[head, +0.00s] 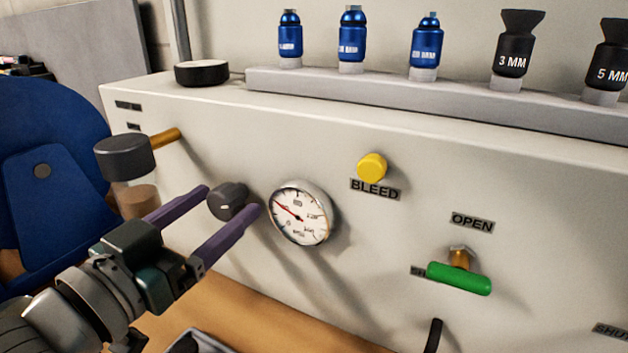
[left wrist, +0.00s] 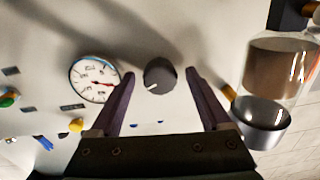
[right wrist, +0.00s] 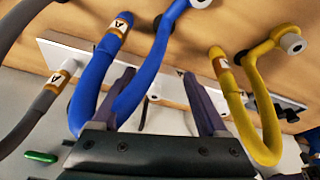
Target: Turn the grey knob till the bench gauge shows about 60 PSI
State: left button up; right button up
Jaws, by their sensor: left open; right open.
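The dark grey knob (head: 228,201) with a white pointer mark sits on the front of the pale bench panel. The round white bench gauge (head: 300,213) is just right of it; its red needle points to the upper left, and its numbers are too small to read. My left gripper (head: 232,207) is open, its purple fingers on either side of the knob. In the left wrist view the knob (left wrist: 160,76) lies between the open fingertips, with gaps at both sides. My right gripper (right wrist: 157,83) is open near a blue hose (right wrist: 110,72), away from the knob.
A yellow BLEED button (head: 371,167) and a green-handled valve (head: 458,277) are right of the gauge. A clear bowl with a dark cap (head: 124,157) stands close to my left gripper. Blue and black fittings line the shelf (head: 440,99). A yellow hose (right wrist: 240,100) is beside my right gripper.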

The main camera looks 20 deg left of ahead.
pick_arm(q)
grip_shut()
dwell(0.6)
jog(key=shift+m, duration=1.5)
jog(key=shift+m+p, duration=0.3)
jog(key=shift+m, duration=1.6)
